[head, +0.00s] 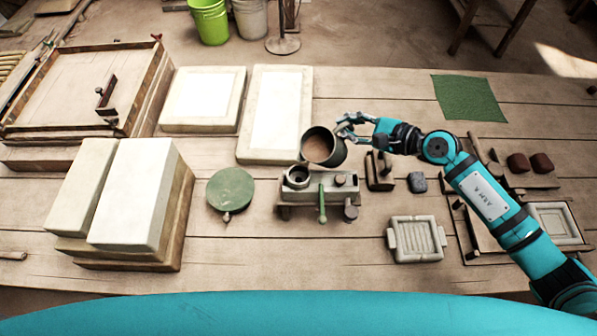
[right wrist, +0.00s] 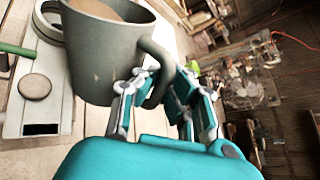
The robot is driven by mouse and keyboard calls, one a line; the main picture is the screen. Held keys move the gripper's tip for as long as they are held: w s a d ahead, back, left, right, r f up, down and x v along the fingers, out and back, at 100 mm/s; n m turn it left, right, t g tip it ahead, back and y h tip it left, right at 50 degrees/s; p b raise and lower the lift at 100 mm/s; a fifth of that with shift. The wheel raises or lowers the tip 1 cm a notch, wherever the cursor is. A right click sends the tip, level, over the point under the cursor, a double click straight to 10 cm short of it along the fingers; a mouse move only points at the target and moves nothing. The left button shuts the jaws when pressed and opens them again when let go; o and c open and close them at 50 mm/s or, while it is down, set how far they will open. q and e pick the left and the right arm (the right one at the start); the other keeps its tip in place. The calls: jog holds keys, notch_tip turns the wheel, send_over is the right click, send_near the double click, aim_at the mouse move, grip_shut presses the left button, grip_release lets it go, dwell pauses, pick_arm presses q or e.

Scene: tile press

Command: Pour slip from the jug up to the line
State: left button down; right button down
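The grey jug (head: 318,148) holds brown slip and is in the air just above and right of the press unit (head: 320,188). My right gripper (head: 347,128) is shut on its handle. In the right wrist view the fingers (right wrist: 160,100) lie on both sides of the handle, and the jug (right wrist: 105,60) looks tilted in the picture. A round cup-like opening (head: 297,176) is on the left of the press unit, which has a green lever (head: 322,206). No fill line can be made out. My left gripper is not in view.
A green round disc (head: 230,190) lies left of the press unit. Pale slabs (head: 276,110) lie behind. A wooden block (head: 379,170), a blue-grey block (head: 417,182) and a ribbed tray (head: 417,240) are at the right. The front of the table is mostly clear.

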jog(key=shift+r, duration=0.3)
jog(key=shift+s+r+p, duration=0.1)
jog(key=shift+r+p, duration=0.1)
jog(key=shift+p, duration=0.35)
jog(key=shift+a+r+n+h+p, duration=0.1)
jog(key=shift+r+n+h+p, duration=0.2)
jog(key=shift+p, duration=0.4)
jog(key=shift+s+a+r+n+h+p, duration=0.1)
jog(key=shift+a+r+n+h+p, duration=0.2)
jog(key=shift+p, duration=0.65)
jog(key=shift+s+d+r+n+p, duration=0.1)
jog(key=shift+r+p, duration=0.25)
jog(key=shift+p, duration=0.6)
dwell(1.7)
jog(key=shift+a+r+p, duration=0.1)
jog(key=shift+a+p, duration=0.05)
jog(key=shift+p, duration=0.2)
jog(key=shift+r+p, duration=0.15)
jog(key=shift+p, duration=0.25)
dwell(0.5)
jog(key=shift+s+a+r+p, duration=0.1)
jog(key=shift+a+p, duration=0.05)
jog(key=shift+p, duration=0.2)
jog(key=shift+n+h, duration=0.3)
jog(key=shift+a+r+p, duration=0.25)
jog(key=shift+r+p, duration=0.05)
jog(key=shift+p, duration=0.2)
dwell(0.5)
